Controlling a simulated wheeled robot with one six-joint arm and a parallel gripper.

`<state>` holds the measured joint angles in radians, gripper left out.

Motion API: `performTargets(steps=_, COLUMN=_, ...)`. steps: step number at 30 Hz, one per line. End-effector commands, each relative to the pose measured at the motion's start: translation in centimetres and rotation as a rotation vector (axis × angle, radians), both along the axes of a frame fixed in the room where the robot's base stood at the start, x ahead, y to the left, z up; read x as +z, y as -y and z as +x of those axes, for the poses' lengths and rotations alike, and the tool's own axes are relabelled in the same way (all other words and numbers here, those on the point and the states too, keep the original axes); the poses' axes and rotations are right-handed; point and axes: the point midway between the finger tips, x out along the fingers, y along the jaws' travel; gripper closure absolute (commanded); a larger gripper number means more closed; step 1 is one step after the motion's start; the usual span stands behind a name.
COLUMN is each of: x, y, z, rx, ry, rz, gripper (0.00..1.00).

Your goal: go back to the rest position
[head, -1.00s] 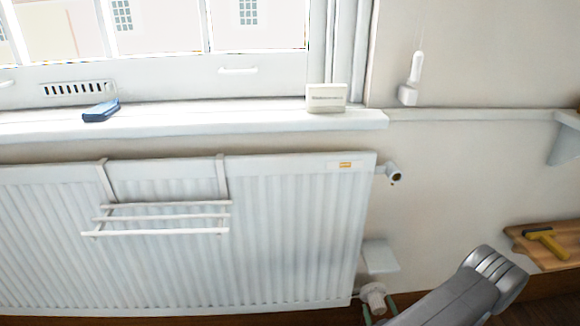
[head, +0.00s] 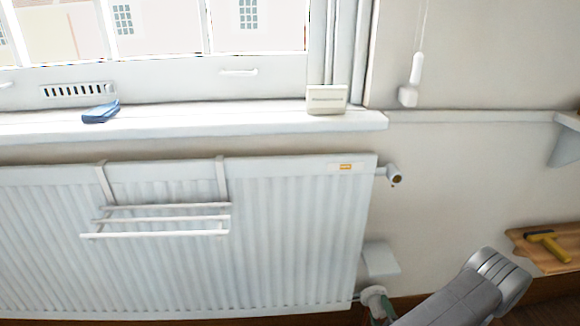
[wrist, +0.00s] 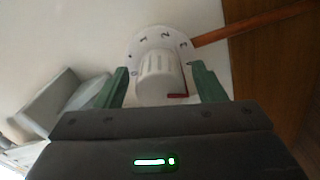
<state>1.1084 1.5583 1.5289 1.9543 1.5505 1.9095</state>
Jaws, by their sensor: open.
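My gripper (wrist: 160,68) is open in the wrist view. Its two green fingers stand on either side of a white ribbed valve knob (wrist: 158,75), with a narrow gap at the left finger. Whether the right finger touches it I cannot tell. A numbered white dial ring (wrist: 160,38) lies behind the knob, and a red mark shows at the knob's lower right. In the head view the knob (head: 373,297) is at the radiator's lower right corner, and my arm comes in from the bottom right. The fingers are mostly hidden there.
A white radiator (head: 290,240) with a hanging rack (head: 165,220) fills the left under the windowsill (head: 220,118). The sill carries a blue object (head: 100,112) and a small white box (head: 327,99).

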Motion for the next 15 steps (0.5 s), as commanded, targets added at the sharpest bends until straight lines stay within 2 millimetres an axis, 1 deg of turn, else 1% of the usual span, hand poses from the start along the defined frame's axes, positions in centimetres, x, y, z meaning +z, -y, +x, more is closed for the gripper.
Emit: performTargets(steps=15, x=0.09, y=0.02, z=0.00, rx=0.000, ry=0.032, rz=-0.414, gripper=0.36)
